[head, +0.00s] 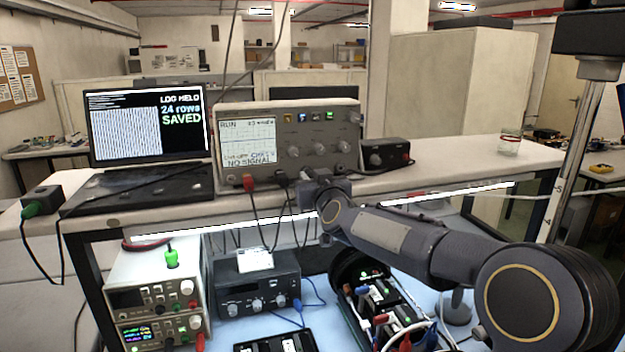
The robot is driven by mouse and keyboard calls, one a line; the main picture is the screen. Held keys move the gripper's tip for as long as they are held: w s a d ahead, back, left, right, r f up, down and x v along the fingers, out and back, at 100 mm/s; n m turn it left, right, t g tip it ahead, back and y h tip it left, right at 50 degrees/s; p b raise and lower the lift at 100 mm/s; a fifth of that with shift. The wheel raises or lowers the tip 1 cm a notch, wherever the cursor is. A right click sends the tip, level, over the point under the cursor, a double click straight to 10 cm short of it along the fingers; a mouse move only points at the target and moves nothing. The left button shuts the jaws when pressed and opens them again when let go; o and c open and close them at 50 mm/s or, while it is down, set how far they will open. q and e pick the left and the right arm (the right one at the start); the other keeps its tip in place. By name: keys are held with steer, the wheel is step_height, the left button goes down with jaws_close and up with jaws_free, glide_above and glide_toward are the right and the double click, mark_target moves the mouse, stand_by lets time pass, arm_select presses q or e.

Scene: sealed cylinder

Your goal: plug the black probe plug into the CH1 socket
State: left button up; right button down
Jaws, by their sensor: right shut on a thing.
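The oscilloscope (290,131) stands on the bench shelf. Its screen (249,141) reads RUN and NO SIGNAL. A red plug (248,182) and a dark plug (281,177) sit at its lower front edge, with cables hanging down. My right gripper (309,175) is at the lower front of the oscilloscope, just right of the dark plug. It is shut on the black probe plug, which the fingers mostly hide. The CH1 socket cannot be made out, and I cannot tell whether the held plug touches a socket. My left gripper is out of view.
A laptop (145,130) stands left of the oscilloscope, a black box (386,154) right of it.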

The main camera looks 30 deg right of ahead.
steer(key=shift+w+d, duration=0.1)
steer(key=shift+w, duration=0.15)
steer(key=c, duration=1.2)
jaws_free()
steer(key=v, duration=0.8)
steer(key=shift+w, duration=0.1)
steer(key=s+a+f+g+y, duration=0.2)
steer(key=s+a+f+g, duration=0.2)
steer(key=s+f, duration=0.4)
steer(key=s+a+f+g+y, duration=0.3)
steer(key=s+a+f, duration=0.3)
steer(key=s, duration=0.6)
steer(key=s+a+f+g+y+b, duration=0.1)
steer(key=s+a+f+g, duration=0.4)
steer(key=s+f, duration=0.5)
steer(key=shift+s+a+n+y, duration=0.15)
steer(key=shift+s+n+y, duration=0.3)
steer(key=shift+y, duration=0.45)
